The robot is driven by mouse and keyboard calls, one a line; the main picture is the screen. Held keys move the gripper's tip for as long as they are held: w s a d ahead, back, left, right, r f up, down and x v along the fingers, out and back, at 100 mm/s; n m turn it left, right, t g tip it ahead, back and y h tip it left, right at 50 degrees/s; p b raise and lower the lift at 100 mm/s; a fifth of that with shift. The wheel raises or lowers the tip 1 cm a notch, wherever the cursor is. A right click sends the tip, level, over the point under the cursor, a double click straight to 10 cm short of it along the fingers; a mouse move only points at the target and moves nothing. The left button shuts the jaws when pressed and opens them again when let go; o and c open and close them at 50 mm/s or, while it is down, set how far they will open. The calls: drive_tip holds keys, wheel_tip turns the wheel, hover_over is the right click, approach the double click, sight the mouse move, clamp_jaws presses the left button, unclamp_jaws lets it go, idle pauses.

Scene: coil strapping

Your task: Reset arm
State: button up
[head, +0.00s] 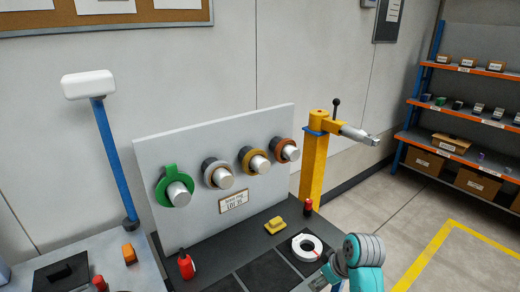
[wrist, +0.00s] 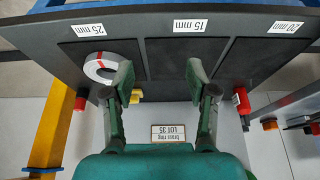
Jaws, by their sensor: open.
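My gripper (wrist: 158,82) shows in the wrist view with its two green fingers spread apart and nothing between them. It is over the dark bench top (wrist: 170,15), facing the marked pads. In the head view my teal and grey arm stands at the lower right, and the fingers are not clear there. A white ring-shaped coil with a red strap (head: 307,247) lies on the bench just left of my arm. In the wrist view the coil (wrist: 100,68) lies on the pad labelled 25 mm, left of the fingers and apart from them.
An upright grey panel (head: 150,150) carries several pegs with green, grey, brass and copper-coloured rings. A yellow block (head: 275,225), a red bottle (head: 186,264) and a small red-topped item (head: 308,207) stand on the bench. A yellow post (head: 313,170) rises behind it. Shelves (head: 460,110) stand right.

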drive_tip(key=s+f+m+t, duration=0.3)
drive_tip(key=s+f, duration=0.7)
drive_tip(key=f, duration=0.2)
drive_tip(key=s+f+m+t+h, duration=0.2)
drive_tip(key=s+f, duration=0.1)
drive_tip(key=s, duration=0.9)
drive_tip(key=s+r+m+t, duration=0.1)
drive_tip(key=s+r+t, duration=0.2)
drive_tip(key=s+r, duration=0.6)
drive_tip(key=s+r+m+t, duration=0.1)
drive_tip(key=s+r+t, duration=0.2)
drive_tip(key=s+r, duration=0.6)
drive_tip(key=s, duration=0.6)
drive_tip(key=shift+s+d+r+h, duration=0.2)
drive_tip(key=shift+s+d+h, duration=0.05)
drive_tip(key=shift+h, duration=0.05)
